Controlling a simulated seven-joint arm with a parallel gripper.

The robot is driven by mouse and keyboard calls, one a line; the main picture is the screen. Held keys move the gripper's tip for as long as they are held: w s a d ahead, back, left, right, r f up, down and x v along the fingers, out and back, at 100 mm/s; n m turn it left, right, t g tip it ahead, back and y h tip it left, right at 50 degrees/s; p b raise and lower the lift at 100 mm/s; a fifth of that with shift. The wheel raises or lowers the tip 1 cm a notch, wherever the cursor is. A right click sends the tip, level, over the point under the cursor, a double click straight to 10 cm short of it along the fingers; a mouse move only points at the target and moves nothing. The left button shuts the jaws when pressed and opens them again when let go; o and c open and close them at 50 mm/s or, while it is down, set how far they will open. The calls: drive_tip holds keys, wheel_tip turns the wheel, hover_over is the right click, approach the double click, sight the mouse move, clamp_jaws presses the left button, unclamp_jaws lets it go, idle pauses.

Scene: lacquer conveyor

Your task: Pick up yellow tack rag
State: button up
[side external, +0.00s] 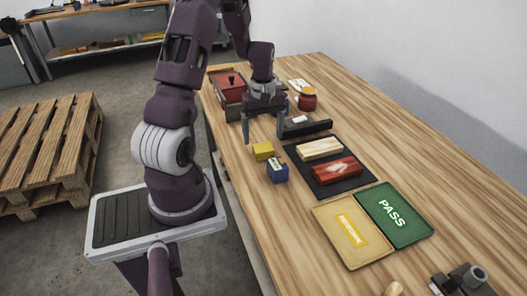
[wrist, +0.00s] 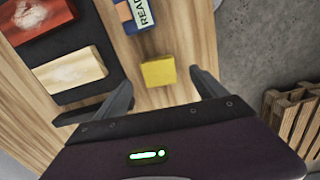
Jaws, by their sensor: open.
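The yellow tack rag (side external: 263,151) is a small yellow block lying on the wooden table near its left edge, behind the blue box. In the wrist view the rag (wrist: 158,72) appears between the tips of my two fingers, a little beyond them. My gripper (side external: 264,134) is open and empty. It points down above and slightly behind the rag in the side view, apparently not touching it.
A blue box (side external: 278,170) with a white label stands close to the rag. A dark mat (side external: 350,184) holds a pale block (side external: 320,149) and a red block (side external: 337,170). A yellow tray (side external: 337,257) and green PASS tray (side external: 412,227) lie nearer. A red jar (side external: 307,100) stands behind.

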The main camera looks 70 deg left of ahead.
sight(263, 147)
drive_tip(key=f, duration=0.4)
drive_tip(key=shift+w+a+f, duration=0.15)
drive_tip(key=shift+a+f, duration=0.1)
drive_tip(key=shift+f, duration=0.05)
drive_tip(key=shift+c, duration=0.4)
drive_tip(key=c, duration=1.3)
wheel_tip(263, 147, up, 10)
drive_tip(key=shift+r, duration=0.1)
drive_tip(key=shift+c, duration=0.2)
